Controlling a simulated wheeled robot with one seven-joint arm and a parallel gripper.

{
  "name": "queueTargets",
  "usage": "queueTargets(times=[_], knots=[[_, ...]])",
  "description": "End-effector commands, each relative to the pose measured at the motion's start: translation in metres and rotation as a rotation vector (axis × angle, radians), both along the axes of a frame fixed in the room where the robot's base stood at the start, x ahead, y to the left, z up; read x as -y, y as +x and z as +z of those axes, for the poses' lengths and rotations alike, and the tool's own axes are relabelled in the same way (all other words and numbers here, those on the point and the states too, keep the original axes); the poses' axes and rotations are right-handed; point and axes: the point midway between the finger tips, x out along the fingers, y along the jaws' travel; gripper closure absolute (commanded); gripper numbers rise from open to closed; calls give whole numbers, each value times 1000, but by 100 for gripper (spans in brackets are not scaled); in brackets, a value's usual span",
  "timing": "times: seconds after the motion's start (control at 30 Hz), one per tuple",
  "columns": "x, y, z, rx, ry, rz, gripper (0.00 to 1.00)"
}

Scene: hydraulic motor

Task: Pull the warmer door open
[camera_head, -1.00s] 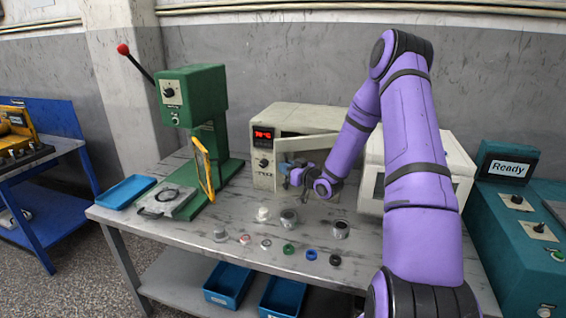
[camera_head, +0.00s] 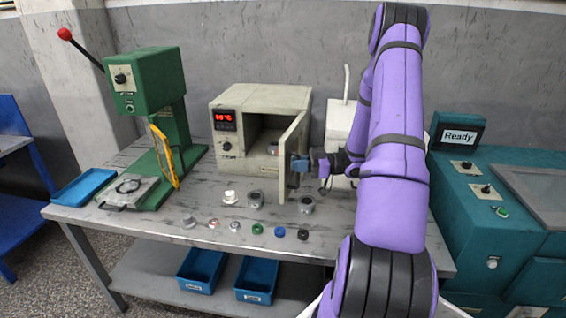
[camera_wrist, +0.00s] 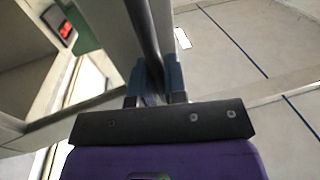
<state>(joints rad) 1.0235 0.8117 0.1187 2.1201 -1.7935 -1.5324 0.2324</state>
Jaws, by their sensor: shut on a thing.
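The warmer (camera_head: 233,100) is a beige box with a red lit display on the table. Its door (camera_head: 290,157) stands wide open on the right side, swung out toward the front. The dark inside (camera_head: 262,132) shows, with a small part in it. My gripper (camera_head: 299,163) is at the outer free edge of the door. In the wrist view my gripper (camera_wrist: 157,88) is shut around the dark bar-like door handle (camera_wrist: 143,35). The warmer's display (camera_wrist: 65,30) shows at the upper left there.
Several small parts and rings (camera_head: 257,229) lie on the table in front of the door. A green press (camera_head: 150,85) with a yellow guard stands to the left. A white box (camera_head: 340,125) is just right of the door, behind my arm.

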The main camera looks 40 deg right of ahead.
Motion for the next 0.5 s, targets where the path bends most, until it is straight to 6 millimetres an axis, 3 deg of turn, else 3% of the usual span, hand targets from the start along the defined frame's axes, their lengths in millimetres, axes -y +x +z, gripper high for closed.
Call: queueTargets(times=[0.2, 0.5], knots=[[15, -16, 0, -1, 1, -2, 100], [22, -23, 0, -1, 2, -1, 100]])
